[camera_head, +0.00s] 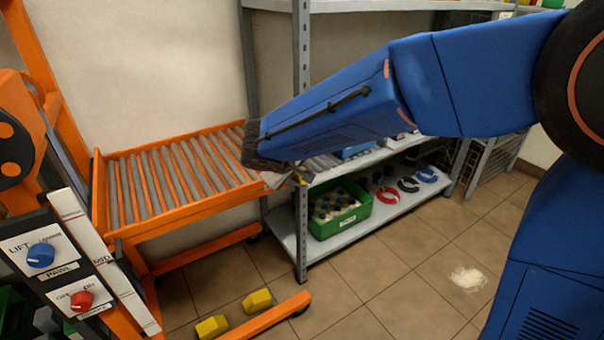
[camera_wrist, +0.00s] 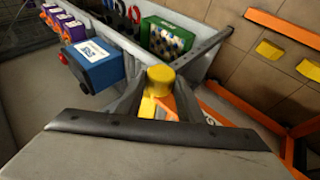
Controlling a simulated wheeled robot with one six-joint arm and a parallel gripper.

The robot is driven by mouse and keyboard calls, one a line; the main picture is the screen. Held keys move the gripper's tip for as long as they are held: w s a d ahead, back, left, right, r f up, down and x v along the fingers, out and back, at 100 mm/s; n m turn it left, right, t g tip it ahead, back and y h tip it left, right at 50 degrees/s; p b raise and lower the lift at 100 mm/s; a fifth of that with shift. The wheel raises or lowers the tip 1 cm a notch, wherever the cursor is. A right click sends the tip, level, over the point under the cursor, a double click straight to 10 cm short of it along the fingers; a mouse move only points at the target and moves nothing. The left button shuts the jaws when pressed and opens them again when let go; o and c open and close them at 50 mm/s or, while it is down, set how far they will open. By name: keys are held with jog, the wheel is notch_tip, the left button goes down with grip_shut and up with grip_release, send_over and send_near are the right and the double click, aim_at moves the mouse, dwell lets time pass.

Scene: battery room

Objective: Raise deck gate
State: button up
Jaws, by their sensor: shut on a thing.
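The orange-framed roller deck (camera_head: 185,212) stands left of centre in the head view. My gripper (camera_head: 297,179) is at the deck's right end, beside the shelf post. In the wrist view, my gripper (camera_wrist: 160,104) is shut on a yellow knob (camera_wrist: 160,77) with an orange part below it. The knob appears to be the gate's handle, and a small bit of yellow shows at the gripper tip in the head view. The rest of the gate is hidden behind my gripper, so I cannot tell how high it stands.
A grey shelf post (camera_head: 301,235) stands close to my gripper. A green crate (camera_head: 340,222) and coloured rings sit on the lower shelf. A blue box (camera_wrist: 93,67) is near my gripper. A panel with a blue knob (camera_head: 40,255) and red knob (camera_head: 81,301) is at left. Yellow blocks (camera_head: 257,301) are low down.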

jog(key=t+h, duration=0.1)
jog(key=n+t+h, duration=0.1)
jog(key=h, duration=0.1)
jog(key=f+t+h, duration=0.1)
jog(key=t, duration=0.1)
jog(key=shift+s+a+f+n, duration=0.1)
jog(key=shift+s+a+n, duration=0.15)
jog(key=shift+a+n, duration=0.15)
jog(key=n+t+h, duration=0.1)
jog(key=t, duration=0.1)
jog(key=f+t+h, duration=0.1)
jog(key=t+h, duration=0.1)
jog(key=shift+d+n, duration=0.1)
jog(key=shift+n, duration=0.3)
jog(key=shift+h, duration=0.3)
jog(key=o, duration=1.1)
jog(key=shift+c, duration=0.2)
jog(key=shift+r, duration=0.1)
jog(key=v, duration=1.7)
jog(key=shift+s+f, duration=0.2)
jog(key=shift+f, duration=0.1)
